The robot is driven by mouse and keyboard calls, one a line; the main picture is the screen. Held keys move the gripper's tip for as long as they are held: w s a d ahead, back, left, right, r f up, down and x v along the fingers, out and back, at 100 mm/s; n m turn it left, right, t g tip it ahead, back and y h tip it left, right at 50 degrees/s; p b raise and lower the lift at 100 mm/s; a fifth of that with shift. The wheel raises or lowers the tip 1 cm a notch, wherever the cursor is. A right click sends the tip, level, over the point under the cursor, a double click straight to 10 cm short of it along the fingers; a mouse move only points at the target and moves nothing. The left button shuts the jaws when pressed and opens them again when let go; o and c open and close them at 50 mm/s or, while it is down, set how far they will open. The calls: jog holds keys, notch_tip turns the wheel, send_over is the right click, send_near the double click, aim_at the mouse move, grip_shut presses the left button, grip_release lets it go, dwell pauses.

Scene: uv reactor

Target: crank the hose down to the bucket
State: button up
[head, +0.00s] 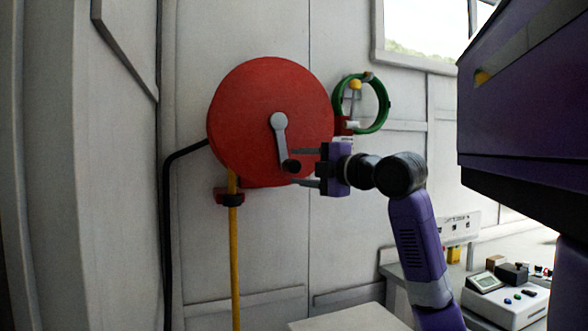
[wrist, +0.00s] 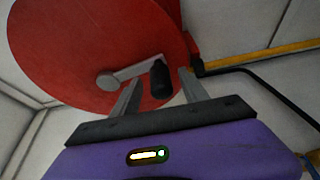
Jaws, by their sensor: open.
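A red hose reel (head: 248,105) is mounted on the wall, with a grey crank arm (head: 280,137) on its face. The crank points down and ends in a black knob (head: 291,166). A yellow hose (head: 235,265) hangs straight down from the reel through a red guide; its lower end is out of frame. My gripper (head: 297,167) is open, coming from the right. In the wrist view, the knob (wrist: 160,79) shows between the fingers of my gripper (wrist: 158,88), near their tips; I cannot tell whether they touch it. No bucket is in view.
A black pipe (head: 167,230) runs down on the left. A control box (head: 505,300) stands on a bench at the lower right. The wall below the reel is mostly bare.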

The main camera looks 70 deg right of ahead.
jog(key=v, duration=0.5)
